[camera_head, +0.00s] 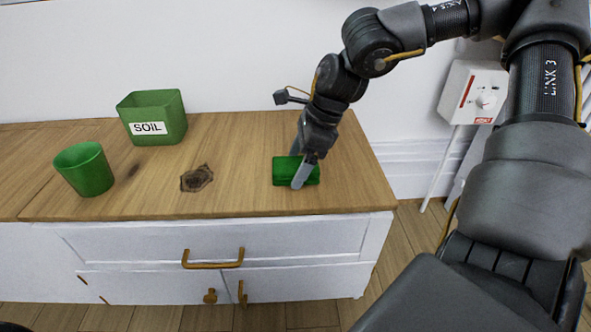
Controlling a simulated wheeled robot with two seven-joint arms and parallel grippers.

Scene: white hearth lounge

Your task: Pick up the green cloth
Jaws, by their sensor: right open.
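The green cloth (284,173) lies folded in a small block on the right part of the wooden cabinet top. My right gripper (301,170) points down over it from above, with its fingers at the cloth. One finger shows in front of the cloth; the other is partly hidden behind the hand. The jaws are open, and the cloth rests on the wood. Whether a finger touches it I cannot tell. My left gripper is not in view.
On the cabinet top (235,200) stand a green box labelled SOIL (165,112) and a green cup (84,170) to the left. A dark patch (197,178) lies left of the cloth. A white wall box (472,92) hangs at the right. The wall stands close behind.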

